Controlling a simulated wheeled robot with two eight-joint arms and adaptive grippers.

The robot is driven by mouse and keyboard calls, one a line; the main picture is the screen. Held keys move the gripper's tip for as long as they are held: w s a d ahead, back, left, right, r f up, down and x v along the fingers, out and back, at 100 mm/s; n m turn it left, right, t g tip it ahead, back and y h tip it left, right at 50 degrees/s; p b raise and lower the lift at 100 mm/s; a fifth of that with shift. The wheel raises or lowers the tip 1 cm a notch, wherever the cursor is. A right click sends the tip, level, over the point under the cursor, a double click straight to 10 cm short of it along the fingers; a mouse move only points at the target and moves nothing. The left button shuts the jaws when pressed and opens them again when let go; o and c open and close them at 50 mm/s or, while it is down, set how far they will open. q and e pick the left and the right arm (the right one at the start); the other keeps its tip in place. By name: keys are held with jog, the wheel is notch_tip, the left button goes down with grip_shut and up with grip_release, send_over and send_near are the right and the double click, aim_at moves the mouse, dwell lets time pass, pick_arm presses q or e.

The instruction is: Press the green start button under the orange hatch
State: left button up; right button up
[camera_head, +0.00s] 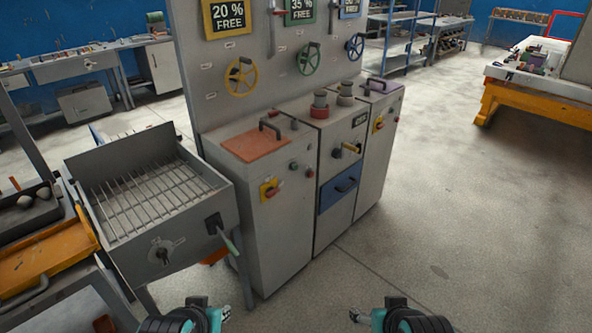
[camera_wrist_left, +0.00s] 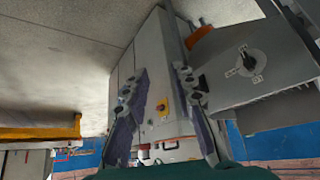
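The orange hatch (camera_head: 257,145) with a dark handle lies shut on top of the left grey cabinet (camera_head: 276,232). On that cabinet's front are a yellow plate with a red knob (camera_head: 269,188) and two small round buttons (camera_head: 301,169) to its right; their colours are hard to tell. My left gripper (camera_head: 225,313) is low in front of the cabinet, apart from it. In the left wrist view its two fingers (camera_wrist_left: 158,85) are spread and empty, with the cabinet beyond. My right gripper (camera_head: 355,315) is at the bottom edge, clear of everything; its finger opening is unclear.
A grey box with a wire rack (camera_head: 155,190) and a green-handled lever (camera_head: 228,240) stands left of the cabinet. Two more cabinets (camera_head: 335,150) adjoin on the right, below a panel with handwheels (camera_head: 241,78). The floor (camera_head: 440,230) to the right is open.

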pick_arm(q)
grip_shut()
dwell(1.1)
